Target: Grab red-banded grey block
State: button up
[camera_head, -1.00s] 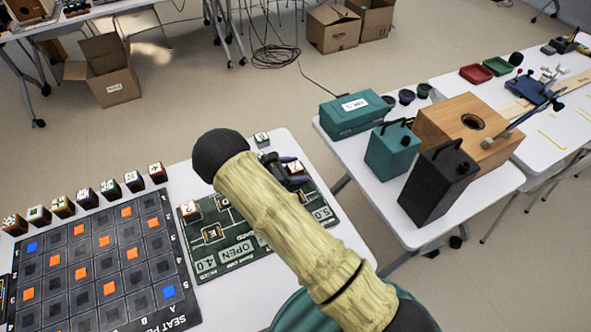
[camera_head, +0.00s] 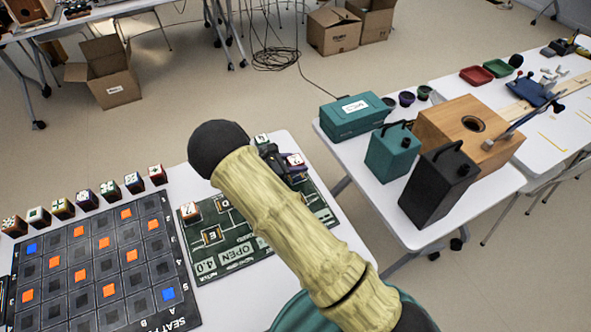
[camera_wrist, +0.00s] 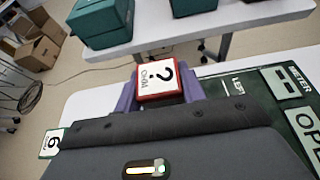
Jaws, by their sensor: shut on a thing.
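In the head view the block (camera_head: 296,160) shows small beside my dark gripper (camera_head: 284,168), near the far edge of the green board (camera_head: 318,205). My gripper is shut on it. My pale yellow arm covers part of the board.
A green-edged block (camera_head: 261,140) stands close by on the table's far side, and another block (camera_head: 190,212) sits on the board's left. Several blocks line the back of the dark seat grid (camera_head: 100,262). A second table (camera_head: 420,220) holds teal and black cases.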

aim_at(295, 161)
notch_tip(295, 161, up, 6)
jog(key=shift+r, duration=0.1)
jog(key=shift+s, duration=0.15)
dwell(0.5)
